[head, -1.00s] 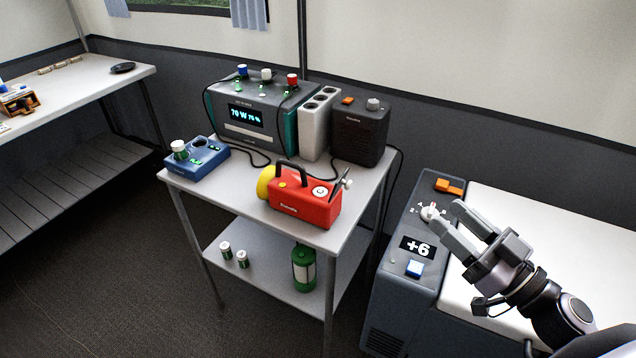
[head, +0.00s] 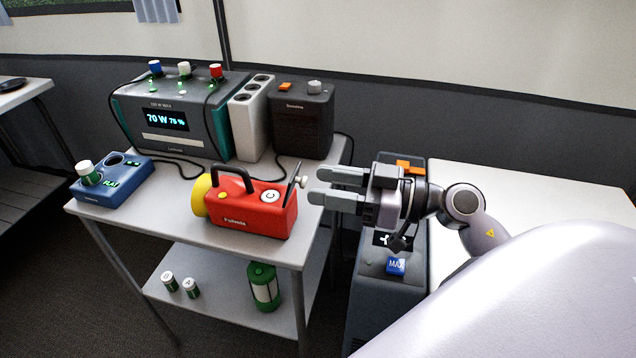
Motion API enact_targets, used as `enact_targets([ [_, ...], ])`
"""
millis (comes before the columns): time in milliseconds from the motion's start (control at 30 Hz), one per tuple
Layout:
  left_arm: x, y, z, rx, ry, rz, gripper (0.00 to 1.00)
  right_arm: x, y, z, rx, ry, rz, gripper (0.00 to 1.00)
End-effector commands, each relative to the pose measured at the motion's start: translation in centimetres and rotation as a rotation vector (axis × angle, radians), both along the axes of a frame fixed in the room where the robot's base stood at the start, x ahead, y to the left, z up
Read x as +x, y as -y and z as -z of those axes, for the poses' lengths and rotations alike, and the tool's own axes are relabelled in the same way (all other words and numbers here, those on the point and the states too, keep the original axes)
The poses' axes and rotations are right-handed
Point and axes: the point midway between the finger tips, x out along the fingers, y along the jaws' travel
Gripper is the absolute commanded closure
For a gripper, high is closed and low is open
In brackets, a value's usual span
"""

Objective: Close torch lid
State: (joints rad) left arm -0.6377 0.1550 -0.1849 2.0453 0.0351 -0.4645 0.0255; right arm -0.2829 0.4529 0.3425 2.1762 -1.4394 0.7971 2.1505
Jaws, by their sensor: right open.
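The red torch (head: 252,214) lies on the top of the grey table, its yellow head (head: 201,195) to the left and a black handle on top. Its lid (head: 293,183) at the right end stands open, tilted up and outward, with a small knob on it. My right gripper (head: 315,187) is open and empty just right of the lid, its fingers pointing left toward it. A small gap seems to show between the fingertips and the lid. My left gripper is out of view.
A blue charger (head: 113,183) holds one battery at the table's left. A power station (head: 167,137), a white socket strip (head: 246,125) and a black speaker-like box (head: 301,122) stand behind. The lower shelf (head: 211,268) carries a green lantern (head: 263,287) and two batteries (head: 180,286).

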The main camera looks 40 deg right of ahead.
Motion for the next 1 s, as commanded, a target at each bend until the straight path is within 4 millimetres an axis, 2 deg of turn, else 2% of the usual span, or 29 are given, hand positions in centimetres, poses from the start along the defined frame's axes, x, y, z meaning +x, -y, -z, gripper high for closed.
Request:
enact_targets([
  [200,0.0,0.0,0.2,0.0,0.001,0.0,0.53,1.3,-1.1,0.0,0.001,0.002,0.001,0.53],
  [533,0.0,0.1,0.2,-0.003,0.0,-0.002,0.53,1.5,-1.2,0.0,0.001,0.001,0.001,0.53],
  [667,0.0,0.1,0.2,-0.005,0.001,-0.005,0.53,1.5,-1.2,0.0,0.001,0.001,0.001,0.95],
  [700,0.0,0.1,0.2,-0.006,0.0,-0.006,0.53,1.4,-1.2,0.0,0.001,0.001,0.001,1.0],
  [1000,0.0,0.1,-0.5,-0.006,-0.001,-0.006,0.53,1.5,-1.2,-0.2,-0.005,-0.005,0.001,1.0],
])
